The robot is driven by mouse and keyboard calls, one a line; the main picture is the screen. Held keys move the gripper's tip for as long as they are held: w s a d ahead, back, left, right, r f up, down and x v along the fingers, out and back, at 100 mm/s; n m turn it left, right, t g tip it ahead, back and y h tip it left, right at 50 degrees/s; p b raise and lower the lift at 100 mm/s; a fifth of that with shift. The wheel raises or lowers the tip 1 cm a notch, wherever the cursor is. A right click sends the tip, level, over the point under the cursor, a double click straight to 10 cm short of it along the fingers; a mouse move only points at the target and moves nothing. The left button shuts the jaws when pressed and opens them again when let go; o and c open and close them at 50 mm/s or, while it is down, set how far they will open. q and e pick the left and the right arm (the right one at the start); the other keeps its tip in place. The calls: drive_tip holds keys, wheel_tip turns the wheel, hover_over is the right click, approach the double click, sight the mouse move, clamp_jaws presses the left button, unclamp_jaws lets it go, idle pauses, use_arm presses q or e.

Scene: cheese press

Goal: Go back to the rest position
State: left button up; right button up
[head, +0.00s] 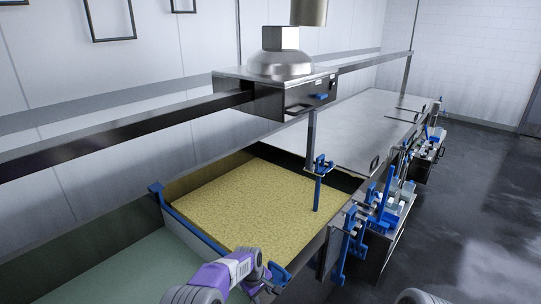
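A purple and grey link of my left arm (230,272) shows at the bottom, left of centre, bending downward at its far end. It overlaps the near side of the vat in the picture.
A long steel vat holds a yellow slab (255,200) behind a blue-edged divider (190,225), with greenish liquid (115,262) nearer. A press head on a carriage (275,88) stands over it. Blue clamps (352,225) line the right side. Dark floor (470,215) is clear to the right.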

use_arm(q)
drive_tip(key=s+a+f+m+h, duration=0.1)
drive_tip(key=s+a+f+m, duration=0.35)
drive_tip(key=s+f, duration=1)
drive_tip(key=s+a+r+m+h, duration=0.1)
drive_tip(key=s+a, duration=0.1)
drive_tip(key=s, duration=1.8)
wheel_tip(320, 180, down, 16)
drive_tip(key=b, duration=1.7)
drive_tip(key=shift+w+a+f+g, duration=0.15)
drive_tip(key=shift+w+f+g, duration=0.05)
drive_tip(key=shift+f+g, duration=0.1)
use_arm(e)
wheel_tip(320, 180, down, 17)
drive_tip(key=s, duration=0.1)
